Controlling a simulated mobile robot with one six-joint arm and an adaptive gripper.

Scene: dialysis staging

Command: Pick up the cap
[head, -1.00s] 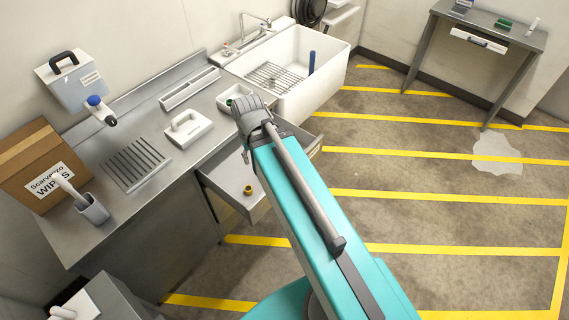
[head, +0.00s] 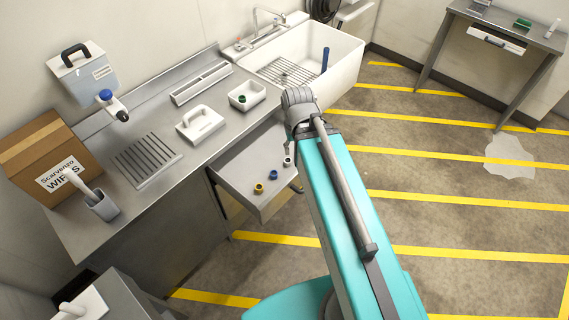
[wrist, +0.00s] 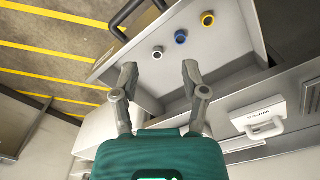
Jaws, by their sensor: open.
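Three small ring-shaped caps stand in a row in the open drawer (head: 238,178): a yellow cap (head: 259,188), a blue cap (head: 274,174) and a white cap (head: 288,161). In the wrist view the white cap (wrist: 158,53) shows just beyond and between my fingertips, with the blue cap (wrist: 181,37) and the yellow cap (wrist: 208,19) farther off to the upper right. My gripper (wrist: 160,69) is open and empty, apart from the caps. In the head view my arm mostly hides it.
The drawer's front with its dark handle (wrist: 132,16) is close by. On the counter are a wipes pack (head: 199,124), a small white tray (head: 248,96) with a green item, and a cardboard box (head: 45,157). A sink (head: 345,70) stands behind.

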